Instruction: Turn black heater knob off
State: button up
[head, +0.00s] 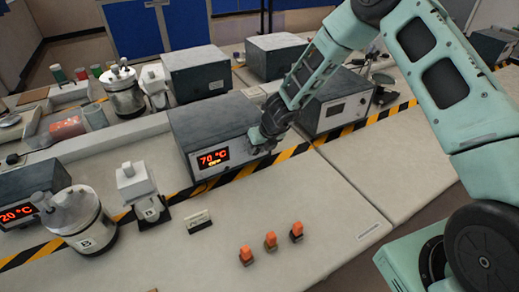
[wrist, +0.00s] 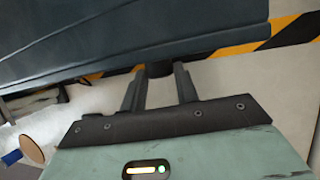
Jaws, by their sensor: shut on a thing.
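The heater (head: 208,118) is a dark grey box on the bench, with a lit display (head: 213,158) reading 70 °C in orange-red. My gripper (head: 262,138) is at the right end of its front face, beside the display, and covers the knob in the head view. In the wrist view, the black knob (wrist: 159,69) sits between the two fingers of my gripper (wrist: 159,82), under the edge of the heater (wrist: 120,35). The fingers are shut on it. The knob's pointer and markings are hidden.
Another heater (head: 28,195) at the left reads 20 °C, next to a metal vessel marked B (head: 80,225). More grey boxes stand behind. The front right bench is clear.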

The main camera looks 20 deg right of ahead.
jog(key=shift+s+a+f+n+t+h, duration=0.1)
jog(key=shift+a+n+t+h, duration=0.1)
jog(key=shift+h, duration=0.65)
jog(key=shift+s+a+n+t+h, duration=0.1)
jog(key=shift+a+n+h, duration=0.1)
jog(key=shift+h, duration=0.65)
jog(key=o, duration=1)
jog(key=shift+w, duration=0.1)
jog(key=v, duration=1.7)
jog(key=shift+a, duration=0.15)
